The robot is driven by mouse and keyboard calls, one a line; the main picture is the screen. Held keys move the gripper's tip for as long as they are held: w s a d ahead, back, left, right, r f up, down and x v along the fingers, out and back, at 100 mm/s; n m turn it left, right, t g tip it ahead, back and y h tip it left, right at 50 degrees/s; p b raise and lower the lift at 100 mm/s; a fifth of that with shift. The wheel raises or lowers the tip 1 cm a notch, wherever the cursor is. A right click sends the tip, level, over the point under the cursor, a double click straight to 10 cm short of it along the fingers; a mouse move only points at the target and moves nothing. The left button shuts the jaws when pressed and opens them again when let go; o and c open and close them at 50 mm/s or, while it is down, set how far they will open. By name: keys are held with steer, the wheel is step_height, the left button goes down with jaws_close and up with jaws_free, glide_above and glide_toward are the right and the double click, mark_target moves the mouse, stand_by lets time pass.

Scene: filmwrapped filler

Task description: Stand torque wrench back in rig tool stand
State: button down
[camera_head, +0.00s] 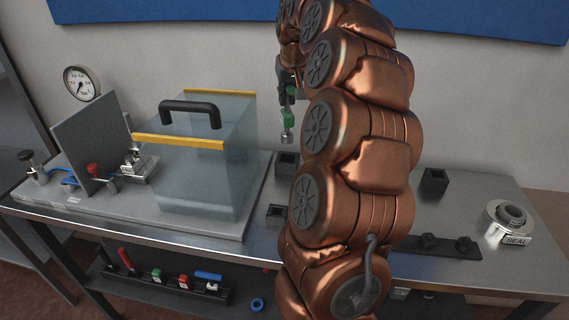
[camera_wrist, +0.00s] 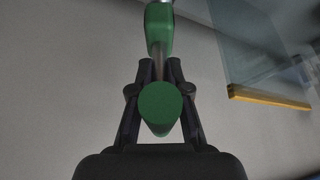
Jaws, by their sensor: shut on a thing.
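My gripper (camera_head: 285,82) is partly behind my copper arm in the head view. It is shut on the torque wrench (camera_head: 288,119), which has green sections and a metal end and hangs roughly upright above the bench. In the wrist view my gripper (camera_wrist: 157,66) has its dark fingers on both sides of the wrench (camera_wrist: 160,104), whose green end faces the camera. A square black holder (camera_head: 287,164) stands on the bench just below the wrench's lower end, apart from it. I cannot tell for sure which holder is the rig tool stand.
A clear box with a black handle (camera_head: 190,106) and yellow edges (camera_head: 180,141) stands left of the wrench. Other black holders (camera_head: 435,182) (camera_head: 277,211) are on the bench (camera_head: 470,200). A ring part marked SEAL (camera_head: 510,222) lies at right. A dial gauge (camera_head: 81,83) is at left.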

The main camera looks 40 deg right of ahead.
mark_target(288, 128)
steer(key=shift+s+f+p, duration=0.1)
steer(key=shift+f+p, duration=1)
steer(key=shift+f, duration=3.8)
steer(key=shift+f, duration=0.2)
steer(key=c, duration=1.1)
jaws_free()
steer(key=shift+c, duration=0.2)
steer(key=shift+r, duration=0.15)
steer(key=shift+r, duration=0.15)
steer(key=b+v, duration=0.3)
steer(key=v, duration=0.8)
steer(key=shift+s+r, duration=0.2)
steer(key=shift+r, duration=0.15)
steer(key=shift+a, duration=0.15)
